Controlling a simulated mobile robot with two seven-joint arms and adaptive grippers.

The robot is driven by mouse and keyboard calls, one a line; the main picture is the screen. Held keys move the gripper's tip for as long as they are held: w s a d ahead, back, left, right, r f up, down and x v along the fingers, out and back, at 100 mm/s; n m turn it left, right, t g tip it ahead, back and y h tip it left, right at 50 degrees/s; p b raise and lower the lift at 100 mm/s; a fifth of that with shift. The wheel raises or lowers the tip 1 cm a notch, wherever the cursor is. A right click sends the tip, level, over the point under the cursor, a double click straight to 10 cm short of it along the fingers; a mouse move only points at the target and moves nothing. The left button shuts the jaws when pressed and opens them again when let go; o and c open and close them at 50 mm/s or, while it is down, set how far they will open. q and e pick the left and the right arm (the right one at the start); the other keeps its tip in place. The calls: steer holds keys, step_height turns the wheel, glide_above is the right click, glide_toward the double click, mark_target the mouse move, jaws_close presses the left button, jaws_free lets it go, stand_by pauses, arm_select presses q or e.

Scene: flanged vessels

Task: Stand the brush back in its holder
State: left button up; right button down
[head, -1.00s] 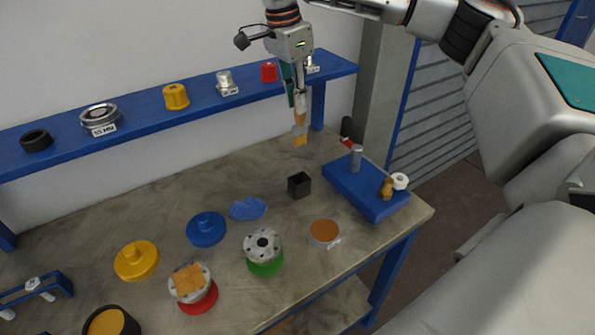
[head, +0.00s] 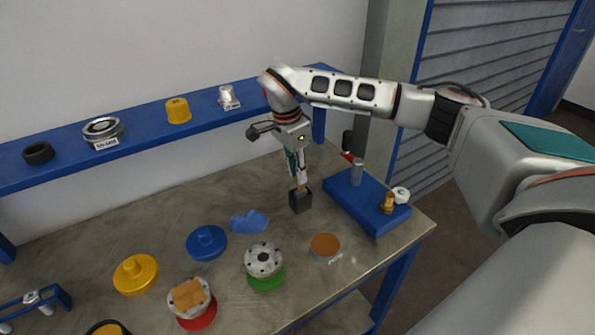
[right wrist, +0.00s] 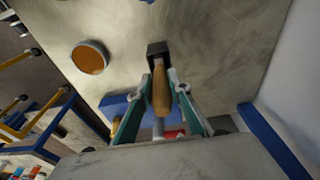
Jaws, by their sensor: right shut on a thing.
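The brush (head: 301,187) has a tan wooden handle and is upright. The black square holder (head: 300,203) stands on the bench directly under it. My right gripper (head: 300,176) is shut on the brush above the holder. In the right wrist view, the brush handle (right wrist: 161,92) lies between the fingers of the gripper (right wrist: 161,88), and its far end meets the holder (right wrist: 157,49). The bristle end is hidden, apparently inside the holder; how deep it sits I cannot tell. My left gripper is not in view.
A blue stand (head: 369,203) with a metal post and brass and white parts is right of the holder. A blue cloth (head: 249,222) lies to its left, and an orange-topped dish (head: 325,247) in front. Flanged vessels (head: 264,260) and a blue shelf (head: 60,173) are farther left.

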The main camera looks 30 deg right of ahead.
steer(key=shift+f, duration=0.15)
steer(key=shift+f, duration=0.1)
steer(key=c, duration=1.9)
jaws_free()
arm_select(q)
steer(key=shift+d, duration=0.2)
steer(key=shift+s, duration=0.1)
arm_select(e)
steer(key=shift+r, duration=0.2)
arm_select(q)
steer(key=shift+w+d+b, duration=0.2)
steer(key=shift+b, duration=0.15)
arm_select(e)
steer(key=shift+a+r, duration=0.3)
steer(key=shift+r, duration=1.65)
steer(key=shift+a+r, duration=0.35)
steer(key=shift+r, duration=1.65)
steer(key=shift+a+r, duration=0.3)
steer(key=shift+r, duration=1.65)
